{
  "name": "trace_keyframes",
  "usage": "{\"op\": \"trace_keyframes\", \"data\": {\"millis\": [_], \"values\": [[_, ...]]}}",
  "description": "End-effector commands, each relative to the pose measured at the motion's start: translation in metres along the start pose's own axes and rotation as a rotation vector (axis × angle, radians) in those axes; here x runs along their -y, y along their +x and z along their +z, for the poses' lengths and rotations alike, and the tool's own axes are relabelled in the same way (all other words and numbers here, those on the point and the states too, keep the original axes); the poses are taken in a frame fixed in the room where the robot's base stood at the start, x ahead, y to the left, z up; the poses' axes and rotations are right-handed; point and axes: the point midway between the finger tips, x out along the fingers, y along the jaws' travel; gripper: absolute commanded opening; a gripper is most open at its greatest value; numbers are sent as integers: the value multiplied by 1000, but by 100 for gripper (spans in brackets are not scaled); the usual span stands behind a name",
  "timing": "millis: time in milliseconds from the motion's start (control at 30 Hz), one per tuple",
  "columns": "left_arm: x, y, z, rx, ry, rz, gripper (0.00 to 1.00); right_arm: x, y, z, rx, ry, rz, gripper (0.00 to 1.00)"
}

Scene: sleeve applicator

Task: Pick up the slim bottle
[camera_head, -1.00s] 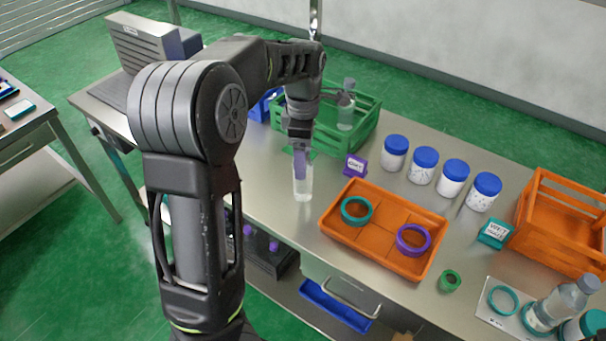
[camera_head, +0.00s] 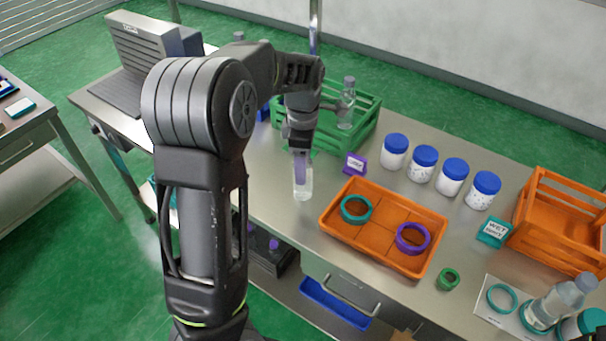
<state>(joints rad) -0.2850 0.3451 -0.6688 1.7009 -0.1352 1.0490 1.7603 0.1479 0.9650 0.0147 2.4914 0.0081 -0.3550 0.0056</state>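A slim clear bottle (camera_head: 303,188) stands upright on the steel bench near its front edge, left of the orange tray. My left gripper (camera_head: 302,163) points down at the bottle's upper part, where a purple part shows between or beside the fingers. The gripper's body and fingers cover the bottle's top, so I cannot tell whether the fingers are closed on it. The bottle's base appears to rest on the bench. My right gripper is not clearly in view.
An orange tray (camera_head: 327,219) holds a teal ring (camera_head: 343,217) and a purple ring (camera_head: 400,245). A green crate (camera_head: 368,125) with a clear bottle (camera_head: 346,108) stands behind. Several blue-lidded jars (camera_head: 422,165) line the back. A purple sign (camera_head: 355,164) stands close to the gripper. An orange crate (camera_head: 560,225) is at right.

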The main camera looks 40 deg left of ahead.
Motion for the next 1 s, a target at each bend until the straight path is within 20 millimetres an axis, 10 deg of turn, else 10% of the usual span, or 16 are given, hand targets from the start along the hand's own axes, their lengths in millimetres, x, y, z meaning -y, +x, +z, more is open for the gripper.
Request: {"op": "trace_keyframes", "data": {"millis": [700,1000], "values": [[0,0,0,0,0,0,1,0,0,0,0,0,0,100],[0,0,0,0,0,1,0,0,0,0,0,0,0,100]]}}
